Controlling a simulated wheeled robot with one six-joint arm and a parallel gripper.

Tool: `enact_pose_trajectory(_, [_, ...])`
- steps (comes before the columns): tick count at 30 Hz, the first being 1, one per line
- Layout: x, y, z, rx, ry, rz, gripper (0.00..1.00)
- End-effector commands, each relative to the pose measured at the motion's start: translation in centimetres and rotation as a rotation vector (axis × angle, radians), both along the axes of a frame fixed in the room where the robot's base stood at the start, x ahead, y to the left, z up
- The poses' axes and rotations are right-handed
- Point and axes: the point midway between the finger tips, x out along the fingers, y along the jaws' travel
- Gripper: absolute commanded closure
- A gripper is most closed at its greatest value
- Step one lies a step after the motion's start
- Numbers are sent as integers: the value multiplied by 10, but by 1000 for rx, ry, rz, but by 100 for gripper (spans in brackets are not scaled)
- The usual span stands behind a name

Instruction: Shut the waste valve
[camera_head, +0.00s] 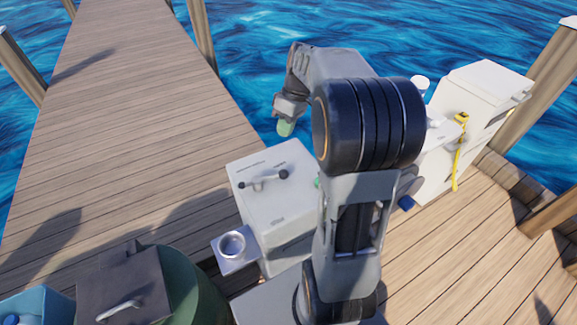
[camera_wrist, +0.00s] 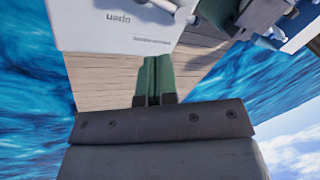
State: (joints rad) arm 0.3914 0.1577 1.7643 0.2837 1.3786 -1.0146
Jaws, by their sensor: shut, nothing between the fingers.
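A white box (camera_head: 275,205) stands in the middle of the head view, with a dark lever handle (camera_head: 263,181) on top and small lettering that I cannot read. I cannot tell for sure that this handle is the waste valve. My gripper (camera_head: 285,128) has green fingers and hangs above and behind the box, apart from it. In the wrist view my gripper (camera_wrist: 154,78) is shut and empty.
A small metal cup (camera_head: 232,244) sits on a bracket at the box's left. A green barrel (camera_head: 183,285) with a dark lid (camera_head: 120,290) and a blue crate (camera_head: 45,304) stand at lower left. A white cabinet (camera_head: 460,130) stands right. Water lies beyond the dock.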

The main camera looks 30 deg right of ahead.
Motion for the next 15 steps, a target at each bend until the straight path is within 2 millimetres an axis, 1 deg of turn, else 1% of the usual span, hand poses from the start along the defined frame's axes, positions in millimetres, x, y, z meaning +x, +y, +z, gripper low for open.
enact_pose_trajectory(1, [11, -18, -15, 45, 1, 40, 100])
enact_pose_trajectory(3, [22, -38, -25, 108, -13, 112, 100])
enact_pose_trajectory(6, [32, -63, -38, 182, -43, 195, 100])
enact_pose_trajectory(10, [39, -84, -50, 247, -82, 269, 100])
enact_pose_trajectory(15, [42, -96, -56, 284, -111, 312, 100])
